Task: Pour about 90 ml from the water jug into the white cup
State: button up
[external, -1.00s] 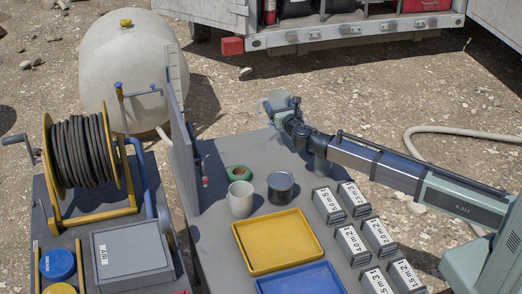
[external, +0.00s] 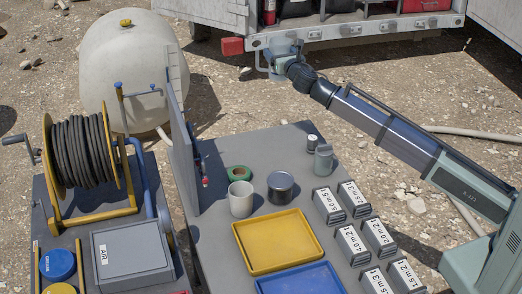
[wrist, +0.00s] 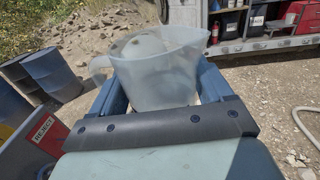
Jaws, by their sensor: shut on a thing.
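The water jug, a clear translucent pitcher, is between my fingers in the wrist view (wrist: 155,75), with its handle on the left and spout on the right. How much water it holds cannot be made out. My gripper (external: 280,64) is shut on the jug and holds it high, beyond the far end of the table in the external picture. The jug itself is faint there, against the truck. The white cup (external: 240,200) stands upright on the grey table, well below and left of my gripper. Its inside is not clear.
A dark cup (external: 280,188) stands right beside the white cup, with a green tape ring (external: 239,173) behind it. A yellow tray (external: 240,250) lies in front. A grey jar (external: 323,161) and several labelled blocks (external: 328,205) stand to the right; an upright panel (external: 182,160) borders the left.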

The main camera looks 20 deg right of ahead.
aim_at(280, 39)
notch_tip(280, 39, up, 5)
jog(key=s+a+n+g+y, duration=0.3)
jog(key=s+a+n+y, duration=0.45)
jog(key=s+a, duration=2.65)
notch_tip(280, 39, down, 35)
jog(key=w+a+m+y, duration=0.1)
jog(key=shift+w+a, duration=0.3)
jog(key=shift+a, duration=0.05)
jog(key=shift+d+r+m, duration=0.15)
jog(key=shift+m, duration=0.3)
